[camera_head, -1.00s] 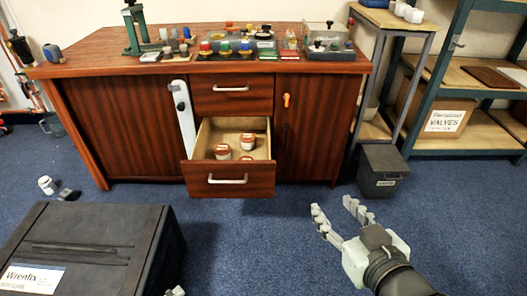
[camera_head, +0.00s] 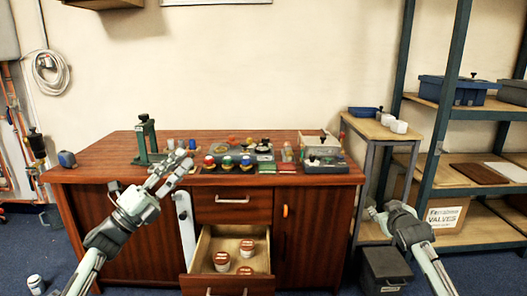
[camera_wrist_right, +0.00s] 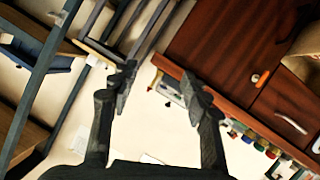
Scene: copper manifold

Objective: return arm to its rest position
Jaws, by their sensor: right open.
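My left gripper (camera_head: 176,164) is raised in front of the left part of the wooden cabinet (camera_head: 130,230), with its fingers apart and nothing between them. My right gripper (camera_head: 377,213) is in front of the side stand, right of the cabinet. In the right wrist view its two fingers (camera_wrist_right: 158,84) are apart and empty. Neither gripper is seen touching anything.
The cabinet's lower drawer (camera_head: 228,285) is open, with several red-and-white tubs (camera_head: 221,261) inside. Valves and a green press (camera_head: 147,139) stand on top. A shelf rack (camera_head: 437,160) and black bin (camera_head: 385,270) are at the right.

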